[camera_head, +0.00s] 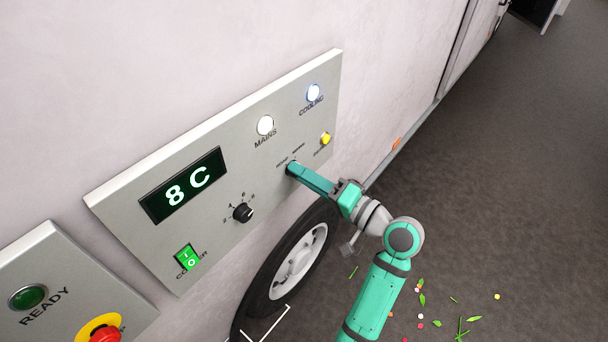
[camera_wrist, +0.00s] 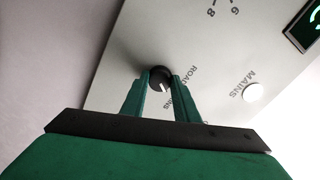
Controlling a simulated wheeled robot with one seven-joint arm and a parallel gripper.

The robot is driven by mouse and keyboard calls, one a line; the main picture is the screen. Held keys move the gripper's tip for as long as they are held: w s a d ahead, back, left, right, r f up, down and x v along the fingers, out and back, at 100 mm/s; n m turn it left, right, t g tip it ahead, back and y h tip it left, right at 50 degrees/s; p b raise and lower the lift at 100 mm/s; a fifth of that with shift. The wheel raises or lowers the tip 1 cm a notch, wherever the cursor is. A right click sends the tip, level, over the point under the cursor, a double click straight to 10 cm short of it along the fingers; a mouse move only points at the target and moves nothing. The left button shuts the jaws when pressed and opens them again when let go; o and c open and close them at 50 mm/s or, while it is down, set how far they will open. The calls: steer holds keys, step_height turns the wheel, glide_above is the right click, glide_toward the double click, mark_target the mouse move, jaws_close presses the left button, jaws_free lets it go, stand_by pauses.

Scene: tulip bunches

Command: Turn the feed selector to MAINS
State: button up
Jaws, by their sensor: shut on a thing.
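The feed selector (camera_wrist: 160,76) is a small black knob with a pale pointer line, on a grey panel (camera_head: 220,150). Labels ROAD and MAINS are printed by it; the MAINS label is partly hidden by a finger in the wrist view. My gripper (camera_wrist: 160,82) is shut on the knob, one green finger on each side. In the head view my gripper (camera_head: 291,169) reaches the panel's lower right and hides the knob. In the wrist view the pointer line runs down and slightly right, between the fingers; which label it marks I cannot tell. The MAINS lamp (camera_head: 265,125) is white.
The panel also carries a display (camera_head: 184,185) reading 8 C, a second dial (camera_head: 243,212), a green switch (camera_head: 187,258), a yellow button (camera_head: 325,138) and a COOLING lamp (camera_head: 313,92). A wheel (camera_head: 300,262) is below. A second panel with a red button (camera_head: 105,334) is lower left.

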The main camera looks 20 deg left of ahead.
steer(key=shift+m, duration=0.3)
steer(key=o, duration=1.1)
steer(key=shift+c, duration=0.2)
steer(key=v, duration=1)
steer(key=shift+d, duration=0.4)
steer(key=shift+s+f, duration=0.1)
steer(key=shift+s, duration=0.05)
